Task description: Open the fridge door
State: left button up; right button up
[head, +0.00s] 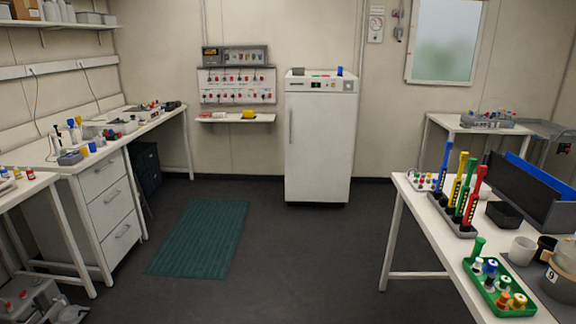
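The white fridge (318,140) stands against the back wall, a little right of the middle of the head view. Its door (322,150) looks shut, with a thin vertical handle (291,126) along its left edge. A control strip (320,85) runs across the top of its front. Neither of my grippers shows in the head view, and the fridge is well away across the floor.
The dark floor (290,255) ahead is clear, with a flat green mat (200,239) left of centre. A bench with drawers (112,207) lines the left side. A white table (435,229) with pipettes and trays stands at the right. A wall shelf (236,120) hangs left of the fridge.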

aim_at(319, 127)
jog(key=i+l, duration=0.1)
jog(key=i, duration=1.25)
jog(key=i+l, duration=0.1)
jog(key=i, duration=1.2)
jog(key=i+j+u, duration=0.3)
jog(key=i, duration=0.85)
jog(key=i+l+u, duration=0.3)
jog(key=i, duration=0.85)
jog(key=i+j+z, duration=0.15)
jog(key=i, duration=0.25)
jog(key=i+j+z, duration=0.1)
jog(key=i, duration=0.3)
jog(key=j, duration=0.1)
